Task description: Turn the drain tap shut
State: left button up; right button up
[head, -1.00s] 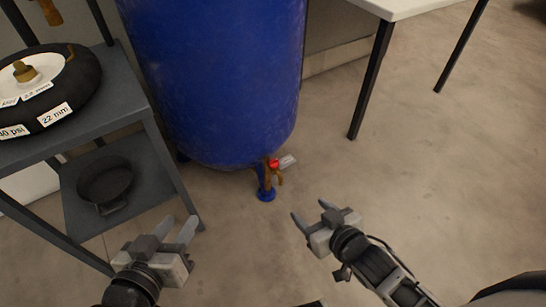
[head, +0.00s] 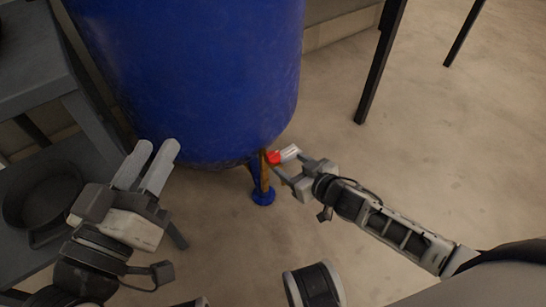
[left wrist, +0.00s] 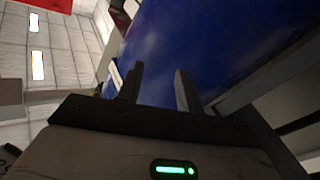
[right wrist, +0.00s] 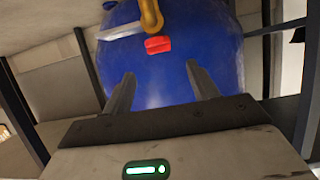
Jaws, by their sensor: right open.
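The drain tap's red handle (head: 273,157) sits low at the bottom front of the blue tank, with a pale tag (head: 290,152) beside it. In the right wrist view the red handle (right wrist: 158,45) lies just beyond and between my fingertips, below the brass pipe (right wrist: 151,17). My right gripper (head: 287,164) is open, its fingers pointing at the tap; contact cannot be told. My left gripper (head: 155,150) is open and empty in front of the tank's left side. In the left wrist view its fingers (left wrist: 158,78) are apart, with only the tank beyond.
The blue tank (head: 200,70) stands on a blue foot (head: 263,197). A grey shelf (head: 45,85) with a dark pan (head: 45,200) is close at left. A dark table leg (head: 378,65) stands at right.

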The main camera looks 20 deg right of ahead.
aim_at(273, 154)
jog(key=b+x, duration=0.3)
jog(key=x, duration=0.6)
jog(key=shift+f+b, duration=0.1)
jog(key=shift+b, duration=0.25)
jog(key=shift+w, duration=0.15)
pick_arm(q)
notch_tip(273, 154, up, 8)
jog(key=m+t+h, duration=0.3)
jog(key=m+h, duration=0.2)
jog(key=m, duration=0.3)
jog(key=shift+s+a+h, duration=0.15)
jog(key=shift+h, duration=0.15)
pick_arm(e)
jog(key=c, duration=1)
